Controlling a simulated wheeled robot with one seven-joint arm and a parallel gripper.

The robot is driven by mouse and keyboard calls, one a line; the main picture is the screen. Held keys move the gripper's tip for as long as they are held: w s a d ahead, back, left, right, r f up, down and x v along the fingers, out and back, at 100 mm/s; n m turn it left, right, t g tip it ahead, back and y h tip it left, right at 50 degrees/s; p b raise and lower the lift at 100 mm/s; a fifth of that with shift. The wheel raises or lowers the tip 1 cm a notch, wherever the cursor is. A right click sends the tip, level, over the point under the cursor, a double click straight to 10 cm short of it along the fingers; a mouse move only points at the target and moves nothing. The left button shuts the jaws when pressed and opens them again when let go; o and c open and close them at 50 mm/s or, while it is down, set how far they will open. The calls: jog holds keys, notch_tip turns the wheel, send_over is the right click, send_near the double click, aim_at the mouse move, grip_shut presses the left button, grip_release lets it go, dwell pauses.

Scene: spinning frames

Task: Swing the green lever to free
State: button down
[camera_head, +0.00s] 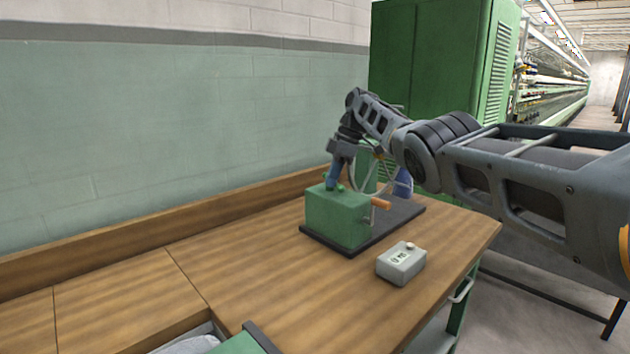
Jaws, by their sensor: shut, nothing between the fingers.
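A green box (338,220) stands on a dark base plate (318,238) on the wooden workbench. A small green piece (341,187) shows on top of the box and may be the green lever; its shape and setting are too small to read. My gripper (333,181) points down from above the box, with its blue fingers shut at the box's top. The fingers are close beside the green piece; I cannot tell if they touch it. An orange-brown handle (381,203) sticks out from the box's right side.
A grey box with a small display and a knob (401,264) sits on the bench in front. A blue part (403,184) stands behind, partly hidden by my arm. A tall green cabinet (440,65) rises behind. The bench's left side (120,285) is clear.

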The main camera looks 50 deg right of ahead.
jog(key=shift+s+d, duration=0.65)
jog(key=shift+d, duration=0.35)
jog(key=shift+s+d, duration=0.15)
jog(key=shift+d, duration=0.15)
